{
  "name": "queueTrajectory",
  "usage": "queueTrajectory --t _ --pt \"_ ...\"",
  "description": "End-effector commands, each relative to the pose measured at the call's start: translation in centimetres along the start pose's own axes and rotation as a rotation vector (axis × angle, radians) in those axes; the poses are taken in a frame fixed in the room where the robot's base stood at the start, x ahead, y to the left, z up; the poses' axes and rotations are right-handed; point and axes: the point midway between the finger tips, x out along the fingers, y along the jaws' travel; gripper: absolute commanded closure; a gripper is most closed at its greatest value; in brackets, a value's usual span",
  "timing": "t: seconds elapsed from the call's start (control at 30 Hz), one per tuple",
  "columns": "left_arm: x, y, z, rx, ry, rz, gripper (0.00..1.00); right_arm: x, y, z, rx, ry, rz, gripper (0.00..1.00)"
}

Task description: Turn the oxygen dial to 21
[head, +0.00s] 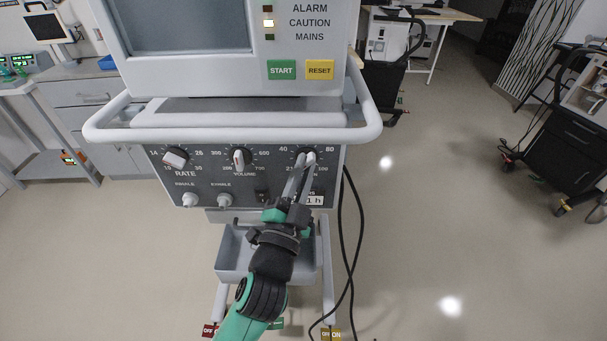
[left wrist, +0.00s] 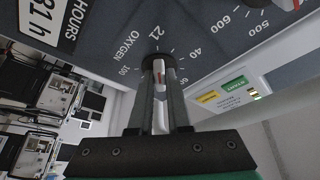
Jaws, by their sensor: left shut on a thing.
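The ventilator's oxygen dial is at the right end of the grey control panel (head: 265,190). Its pale knob (left wrist: 160,100) shows between my fingers in the left wrist view, with a small red mark on it. My left gripper (head: 304,166) reaches up from below and is shut on the knob; it also shows in the left wrist view (left wrist: 159,82). The fingers hide much of the dial. The printed 21 (left wrist: 159,31) and 40 (left wrist: 197,54) are readable around it. I cannot tell exactly which number the knob points to. My right gripper is not in view.
The rate knob (head: 175,158) and volume knob (head: 239,159) sit to the left on the same panel. A white handle bar (head: 235,135) runs across above them. A grey tray (head: 231,262) is below, and dark cables (head: 352,255) hang at the right.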

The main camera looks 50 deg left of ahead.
Motion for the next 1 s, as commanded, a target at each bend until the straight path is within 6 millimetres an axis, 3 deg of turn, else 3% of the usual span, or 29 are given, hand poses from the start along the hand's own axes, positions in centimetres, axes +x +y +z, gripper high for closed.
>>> queueTrajectory --t 0.3,0.33,0.5,0.83,1.0 --pt "0.0 0.0 0.0 -0.003 -0.001 -0.001 1.00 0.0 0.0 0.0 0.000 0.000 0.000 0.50" --pt "0.0 0.0 0.0 -0.003 -0.001 -0.001 0.80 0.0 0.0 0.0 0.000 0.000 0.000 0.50" --pt "0.0 0.0 0.0 -0.002 -0.001 0.000 0.54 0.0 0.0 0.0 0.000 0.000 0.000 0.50" --pt "-0.4 0.1 0.0 -0.001 0.000 0.002 0.54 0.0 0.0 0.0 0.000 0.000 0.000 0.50" --pt "-3.2 0.1 0.1 -0.001 0.001 0.004 0.54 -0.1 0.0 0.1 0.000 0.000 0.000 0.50"
